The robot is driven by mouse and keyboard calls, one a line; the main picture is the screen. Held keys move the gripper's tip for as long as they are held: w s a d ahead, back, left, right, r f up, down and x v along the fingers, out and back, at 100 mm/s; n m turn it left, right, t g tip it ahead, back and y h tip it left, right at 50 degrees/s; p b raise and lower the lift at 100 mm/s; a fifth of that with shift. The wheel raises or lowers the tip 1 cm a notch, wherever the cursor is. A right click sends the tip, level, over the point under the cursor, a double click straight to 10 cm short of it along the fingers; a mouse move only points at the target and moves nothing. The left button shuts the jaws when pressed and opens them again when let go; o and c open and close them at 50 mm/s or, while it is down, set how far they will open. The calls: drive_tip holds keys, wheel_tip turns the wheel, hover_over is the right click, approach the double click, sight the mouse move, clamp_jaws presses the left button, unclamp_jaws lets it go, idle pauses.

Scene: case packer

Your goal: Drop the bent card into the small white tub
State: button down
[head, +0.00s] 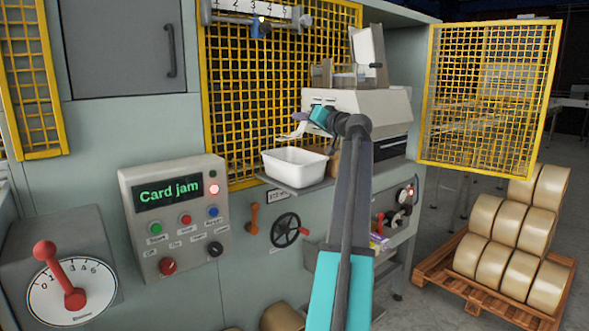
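The small white tub (294,168) stands open on a grey shelf at the front of the machine, in the middle of the head view. A thin, curved white piece (292,132), which looks like the bent card, hangs above the tub's back left part, clear of it. My gripper (301,118) is above the tub at the upper end of this piece, beside the pale machine head. The fingers are small and partly hidden by my wrist, so I cannot tell whether they are closed on the card. The tub's visible inside looks empty.
The pale machine head (375,105) is close to my wrist on the right. A control box (175,210) reads "Card jam" with a red lamp lit. A yellow mesh door (490,95) stands open at right. A black handwheel (286,230) sits below the shelf (315,187).

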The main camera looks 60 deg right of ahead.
drive_tip(key=b, duration=0.1)
hover_over(301, 151)
drive_tip(key=shift+w+f, duration=0.1)
drive_tip(key=shift+f, duration=2.85)
drive_tip(key=c, duration=1.9)
unclamp_jaws()
drive_tip(key=shift+c, duration=0.2)
drive_tip(key=shift+s+a+b, duration=0.15)
drive_tip(key=shift+s+b, duration=0.3)
drive_tip(key=shift+s, duration=0.25)
drive_tip(key=b+v, duration=0.3)
drive_tip(key=v, duration=0.8)
drive_tip(key=shift+f, duration=0.1)
drive_tip(key=shift+s+a, duration=0.2)
drive_tip(key=shift+s, duration=0.5)
